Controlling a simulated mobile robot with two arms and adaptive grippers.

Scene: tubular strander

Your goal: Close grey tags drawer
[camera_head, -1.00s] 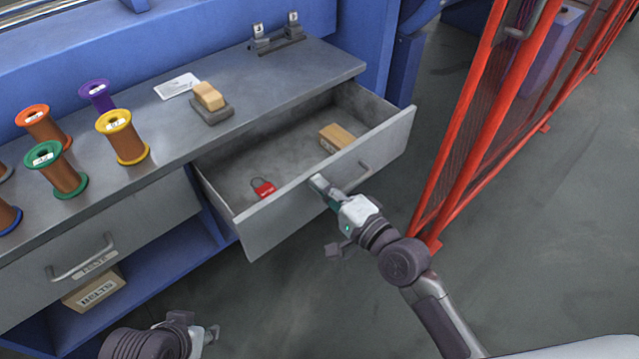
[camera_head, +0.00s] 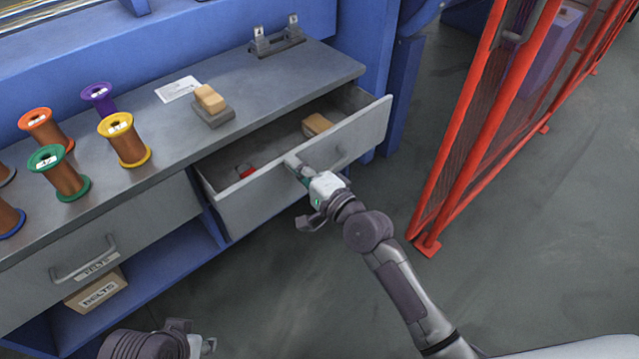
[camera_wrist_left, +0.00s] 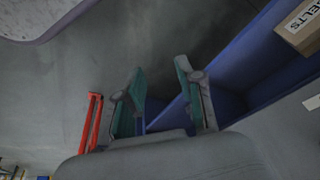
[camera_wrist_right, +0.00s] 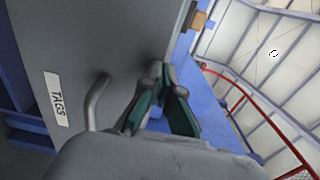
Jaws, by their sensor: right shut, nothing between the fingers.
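The grey tags drawer (camera_head: 262,201) is partly open under the right part of the workbench in the head view. Inside are a cardboard box (camera_head: 317,125) and a red padlock (camera_head: 246,171), partly hidden by the front panel. My right gripper (camera_head: 292,165) is shut and empty, its fingertips at the drawer front near the top edge, beside the handle. In the right wrist view the TAGS label (camera_wrist_right: 57,99) and the bar handle (camera_wrist_right: 97,101) show left of the fingers (camera_wrist_right: 160,72). My left gripper (camera_wrist_left: 162,90) is open and empty, low in front of the bench.
A closed drawer with a bar handle (camera_head: 84,262) sits left, above a shelf with a BELTS box (camera_head: 97,290). Several spools and a sponge-like block (camera_head: 210,100) stand on the benchtop (camera_head: 170,125). A red mesh fence (camera_head: 480,130) stands right. The floor between is clear.

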